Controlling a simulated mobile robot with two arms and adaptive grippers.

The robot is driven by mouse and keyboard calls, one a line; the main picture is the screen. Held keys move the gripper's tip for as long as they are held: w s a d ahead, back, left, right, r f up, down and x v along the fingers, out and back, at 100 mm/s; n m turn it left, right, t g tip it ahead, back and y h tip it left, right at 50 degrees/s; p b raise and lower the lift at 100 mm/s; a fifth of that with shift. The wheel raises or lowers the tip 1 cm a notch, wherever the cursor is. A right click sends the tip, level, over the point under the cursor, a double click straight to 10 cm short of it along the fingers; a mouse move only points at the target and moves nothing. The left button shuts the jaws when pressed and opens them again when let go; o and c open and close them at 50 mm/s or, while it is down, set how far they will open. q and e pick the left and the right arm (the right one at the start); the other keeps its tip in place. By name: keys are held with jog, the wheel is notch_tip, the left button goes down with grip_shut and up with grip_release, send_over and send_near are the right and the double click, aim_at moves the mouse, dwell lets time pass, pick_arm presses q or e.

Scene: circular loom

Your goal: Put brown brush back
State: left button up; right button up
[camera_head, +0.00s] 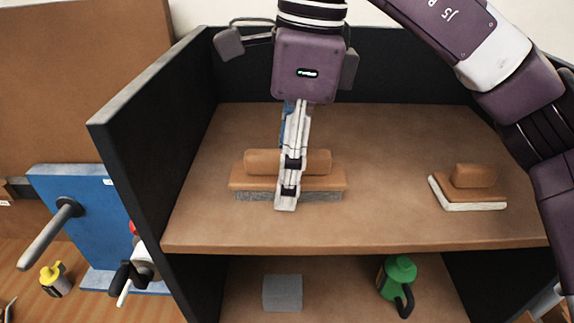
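A brown brush (325,182) with a long rounded handle, a flat wooden back and grey bristles lies on the brown shelf top (385,225), left of centre. A second, smaller brown brush (474,176) with a pale base lies on the same top to the right. My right gripper (287,200) points down at the larger brush, and its near finger crosses in front of the handle and back. I see the fingers edge-on; the far finger is mostly hidden, so I cannot tell whether they close on the brush. My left gripper is out of view.
Black side panels (155,130) and a back panel wall in the top. The compartment below holds a grey block (283,293) and a green bottle (399,275). A blue stand (85,215) with a grey rod is on the left. The shelf top between the brushes is clear.

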jog(key=r, duration=0.4)
jog(key=d+r, duration=0.1)
jog(key=r, duration=0.7)
jog(key=shift+d+b, duration=0.2)
jog(key=shift+b, duration=0.1)
